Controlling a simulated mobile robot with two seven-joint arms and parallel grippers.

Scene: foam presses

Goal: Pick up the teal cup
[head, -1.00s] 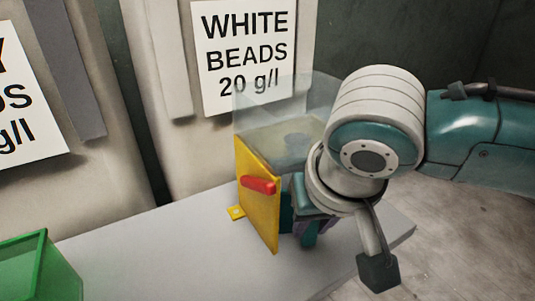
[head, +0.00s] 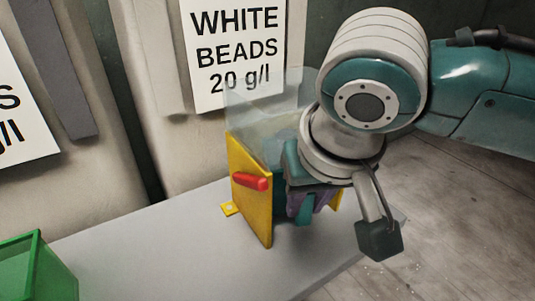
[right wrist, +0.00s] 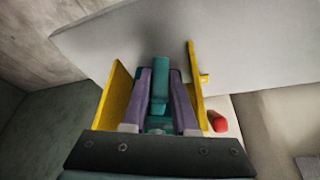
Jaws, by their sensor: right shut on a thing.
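The teal cup (right wrist: 160,90) is between the two purple fingers of my right gripper (right wrist: 160,76) in the right wrist view. The gripper is shut on it. In the head view a bit of the teal cup (head: 279,208) shows beside the yellow panel, and my right gripper (head: 304,203) is mostly hidden under its own wrist. The gripper and cup are between yellow side panels (right wrist: 117,95). The cup's full shape is hidden. My left gripper is not in view.
The yellow panel (head: 249,205) bears a red handle (head: 250,181), close left of the gripper. A clear hood (head: 262,110) stands behind it. A green container (head: 38,268) is at the lower left. The grey table (head: 150,245) between is clear.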

